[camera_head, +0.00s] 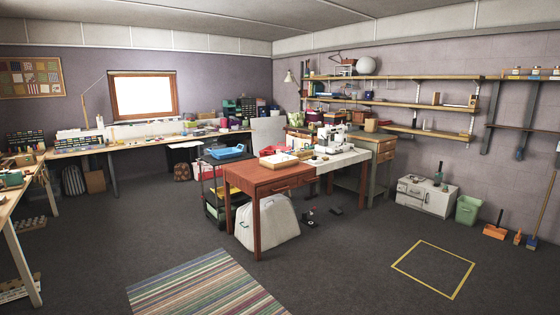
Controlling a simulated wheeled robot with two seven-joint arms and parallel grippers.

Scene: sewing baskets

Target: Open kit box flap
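Neither of my grippers nor my arms shows in the head view. I cannot tell which thing is the kit box, and no box flap can be made out at this distance. A shallow wood-edged tray (278,161) lies on the reddish-brown table (262,182) in the middle of the room. A white sewing machine (331,138) stands behind it on the adjoining white-topped table.
A black cart with a blue bin (227,153) stands left of the table, and a white rounded case (268,222) is under it. A striped rug (205,287) and a yellow floor square (433,269) lie on open floor. A green bin (467,210) stands at right.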

